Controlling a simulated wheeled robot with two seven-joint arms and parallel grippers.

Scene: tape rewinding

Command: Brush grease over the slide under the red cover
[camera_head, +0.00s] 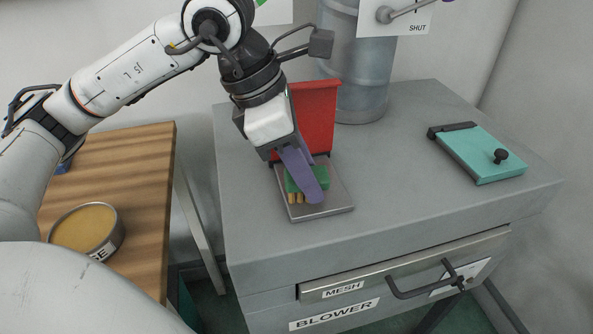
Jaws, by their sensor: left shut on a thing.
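The red cover (318,112) stands raised at the back of a grey metal slide plate (338,197) on top of the cabinet. My left gripper (308,182) reaches down from the upper left in front of the red cover. Its purple fingers are shut on a brush (292,184) with a green body and tan bristles. The bristles point down over the slide plate; I cannot tell whether they touch it. The arm hides part of the red cover, and the gripper hides part of the brush and plate. My right gripper is not in view.
A round tin (116,238) of yellowish grease, its label partly hidden, stands on the wooden table (150,165) at left. A closed teal cover (478,148) with a black knob lies at right on the grey cabinet (400,180). A metal duct (365,80) rises behind.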

